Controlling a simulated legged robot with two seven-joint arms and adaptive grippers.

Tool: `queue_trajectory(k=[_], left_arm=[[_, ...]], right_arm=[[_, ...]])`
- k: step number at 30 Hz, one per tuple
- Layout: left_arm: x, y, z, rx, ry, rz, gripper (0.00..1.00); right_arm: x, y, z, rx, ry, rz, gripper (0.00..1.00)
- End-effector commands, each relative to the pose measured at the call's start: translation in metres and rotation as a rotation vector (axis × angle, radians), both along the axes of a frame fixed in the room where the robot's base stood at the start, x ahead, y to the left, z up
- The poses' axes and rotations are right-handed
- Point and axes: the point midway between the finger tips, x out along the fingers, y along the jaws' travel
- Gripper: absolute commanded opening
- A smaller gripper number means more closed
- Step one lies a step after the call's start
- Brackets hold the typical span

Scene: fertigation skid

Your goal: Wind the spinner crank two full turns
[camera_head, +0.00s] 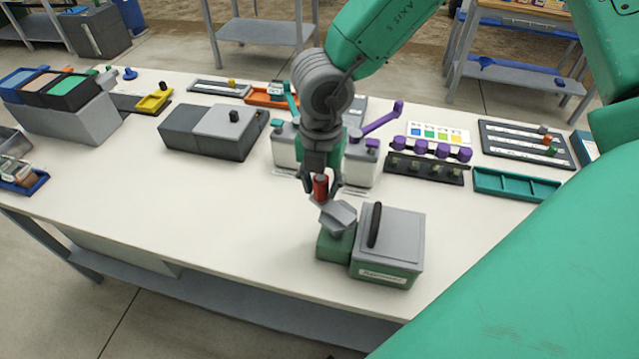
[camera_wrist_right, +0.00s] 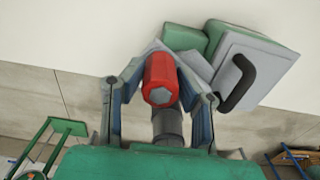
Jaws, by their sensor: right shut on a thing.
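The spinner (camera_head: 388,245) is a green and grey box with a black handle on its lid, near the front of the bench. Its grey crank arm (camera_head: 338,216) sits on the lower green block at its left side. The red crank knob (camera_head: 320,187) stands up from the end of that arm. My right gripper (camera_head: 320,190) is shut around the red knob. In the right wrist view, the red knob (camera_wrist_right: 160,78) lies between the two fingers (camera_wrist_right: 160,90), with the spinner (camera_wrist_right: 235,60) behind and to the right. My left gripper is not in view.
Two pale containers (camera_head: 362,165) with teal and purple levers stand just behind my right gripper. A row of purple knobs (camera_head: 430,148) and a teal tray (camera_head: 515,184) lie to the right. A grey box (camera_head: 213,130) stands left. The front left bench surface (camera_head: 200,210) is clear.

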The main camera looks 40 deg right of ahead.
Motion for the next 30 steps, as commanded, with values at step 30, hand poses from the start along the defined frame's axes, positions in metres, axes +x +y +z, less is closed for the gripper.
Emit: queue_trajectory(k=[30], left_arm=[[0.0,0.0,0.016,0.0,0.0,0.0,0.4]], right_arm=[[-0.016,-0.043,-0.001,-0.002,0.004,-0.001,0.11]])
